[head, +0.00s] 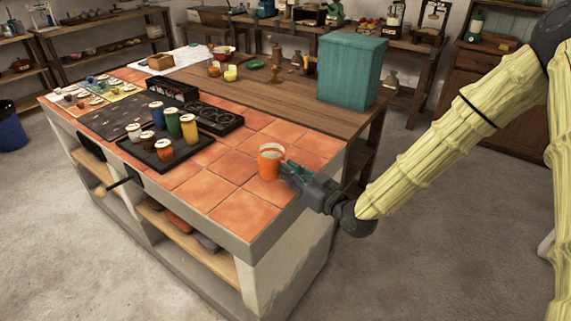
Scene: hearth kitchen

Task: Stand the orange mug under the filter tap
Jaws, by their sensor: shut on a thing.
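The orange mug (271,164) is upright at the near right part of the terracotta-tiled counter top (243,211). Its inside looks pale. My gripper (286,168) reaches in from the right and is shut on the right side of the mug. The fingertips are small in the view, and the exact grip is hard to see. I cannot tell whether the mug's base touches the tiles. I cannot make out a filter tap in this view.
A teal box (351,70) stands on the wooden counter section behind. Tiles around the mug are clear. Shelves (455,55) line the back wall.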

